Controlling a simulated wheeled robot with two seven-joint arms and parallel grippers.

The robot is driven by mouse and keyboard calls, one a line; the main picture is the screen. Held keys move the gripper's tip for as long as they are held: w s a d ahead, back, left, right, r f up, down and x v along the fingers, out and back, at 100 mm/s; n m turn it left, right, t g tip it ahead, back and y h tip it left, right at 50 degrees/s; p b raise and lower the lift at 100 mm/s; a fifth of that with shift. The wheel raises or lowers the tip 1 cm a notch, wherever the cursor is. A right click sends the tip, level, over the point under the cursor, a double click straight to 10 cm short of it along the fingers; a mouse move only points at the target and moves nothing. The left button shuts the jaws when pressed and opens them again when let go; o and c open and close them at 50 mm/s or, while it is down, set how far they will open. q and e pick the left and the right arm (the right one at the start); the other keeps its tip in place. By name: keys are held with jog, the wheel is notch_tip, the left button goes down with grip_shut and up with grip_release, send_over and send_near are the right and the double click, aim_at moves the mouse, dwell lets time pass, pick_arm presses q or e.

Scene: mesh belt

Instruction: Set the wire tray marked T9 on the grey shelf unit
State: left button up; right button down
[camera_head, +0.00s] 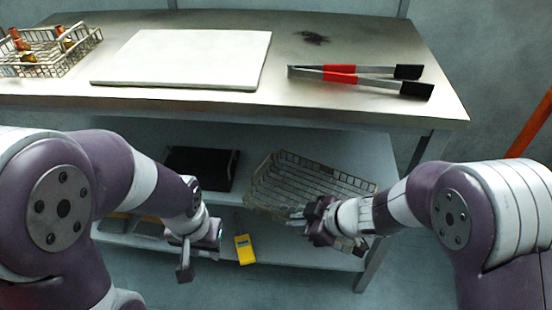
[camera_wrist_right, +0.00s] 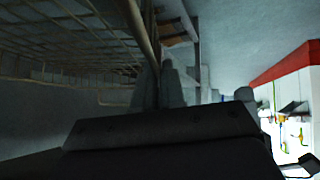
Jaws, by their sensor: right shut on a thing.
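An empty wire tray (camera_head: 310,178) is below the worktop, tilted, in front of the bench's under-shelf at the right. My right gripper (camera_head: 312,215) is shut on the tray's near rim. In the right wrist view, the tray's wire mesh (camera_wrist_right: 70,40) fills the upper left, with its rim running down to the gripper's fingers (camera_wrist_right: 158,88). No T9 mark is readable. My left gripper (camera_head: 190,258) is in front of the lower shelves, apart from the tray; its jaw opening is unclear. I cannot tell which surface is the grey shelf unit.
A metal bench (camera_head: 200,105) holds another wire tray (camera_head: 50,50) with small items, a white board (camera_head: 183,58) and red-handled tongs (camera_head: 350,76). A black flat object (camera_head: 200,168) lies on the under-shelf. A yellow object (camera_head: 244,249) is lower down. An orange bar (camera_head: 531,125) stands right.

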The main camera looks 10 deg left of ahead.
aim_at(301, 179)
jog(key=w+b, duration=0.1)
jog(key=w, duration=1.5)
jog(key=shift+f+b, duration=0.1)
jog(key=shift+b, duration=0.2)
jog(key=f+b, duration=0.3)
jog(key=f, duration=0.1)
jog(key=shift+w, duration=0.25)
jog(key=shift+r, duration=0.3)
jog(key=c, duration=1.6)
grip_release()
jog(key=shift+s+f, duration=0.1)
jog(key=shift+f, duration=0.1)
jog(key=shift+c, duration=0.2)
jog(key=o, duration=0.4)
